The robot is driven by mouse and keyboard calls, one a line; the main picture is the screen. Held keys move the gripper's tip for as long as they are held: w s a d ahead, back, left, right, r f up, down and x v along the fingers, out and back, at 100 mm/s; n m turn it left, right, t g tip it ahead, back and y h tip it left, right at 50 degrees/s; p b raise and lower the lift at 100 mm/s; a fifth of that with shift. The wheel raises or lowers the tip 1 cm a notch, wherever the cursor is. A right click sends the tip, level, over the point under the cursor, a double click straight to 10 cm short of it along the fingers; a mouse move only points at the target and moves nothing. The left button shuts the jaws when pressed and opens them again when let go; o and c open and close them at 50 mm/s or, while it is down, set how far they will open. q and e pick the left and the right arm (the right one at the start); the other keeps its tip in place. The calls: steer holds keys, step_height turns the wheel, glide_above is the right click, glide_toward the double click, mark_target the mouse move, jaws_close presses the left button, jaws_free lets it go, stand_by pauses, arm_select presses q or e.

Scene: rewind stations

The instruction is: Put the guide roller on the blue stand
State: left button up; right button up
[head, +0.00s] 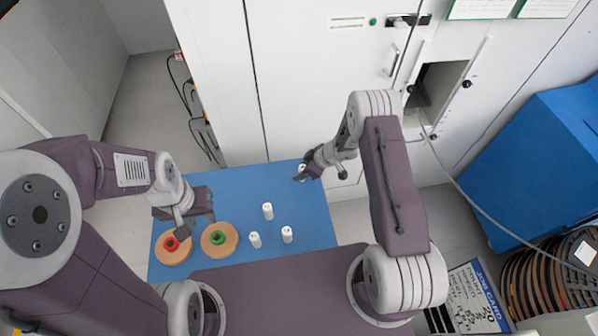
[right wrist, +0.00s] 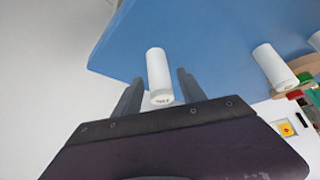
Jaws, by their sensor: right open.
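Several white upright rollers stand on a blue tabletop (head: 240,180): one in the middle (head: 267,211), two nearer me (head: 254,240) (head: 287,234). Another white roller (head: 302,169) is at the far right edge, partly covered by my right gripper (head: 300,176). In the right wrist view this roller (right wrist: 158,72) lies between the two open fingers of the gripper (right wrist: 158,88), with a gap visible at its left. I cannot tell which roller is the guide roller, nor pick out a separate blue stand. My left gripper (head: 193,224) hangs over the left side; its jaw state is unclear.
Two tan discs, one with a red hub (head: 171,243) and one with a green hub (head: 217,238), lie at the front left. A white cabinet wall (head: 300,90) rises behind the table. A large blue box (head: 540,140) and stacked brown reels (head: 550,275) stand at right.

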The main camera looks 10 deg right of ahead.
steer(key=s+d+r+m+t+h, duration=0.1)
steer(key=s+d+r+m+h, duration=0.3)
steer(key=r, duration=0.5)
steer(key=s+d+r+m+t+h, duration=0.1)
steer(key=d+r+m+h, duration=0.1)
steer(key=d+r, duration=0.6)
steer(key=s+a+r+m+g, duration=0.2)
steer(key=s, duration=0.6)
steer(key=s+a+r+m+g, duration=0.2)
steer(key=s+a+m, duration=0.1)
steer(key=s, duration=0.6)
steer(key=shift+s+a+r+y+p, duration=0.2)
steer(key=shift+s+r+y+p, duration=0.1)
steer(key=shift+r+y+p, duration=0.1)
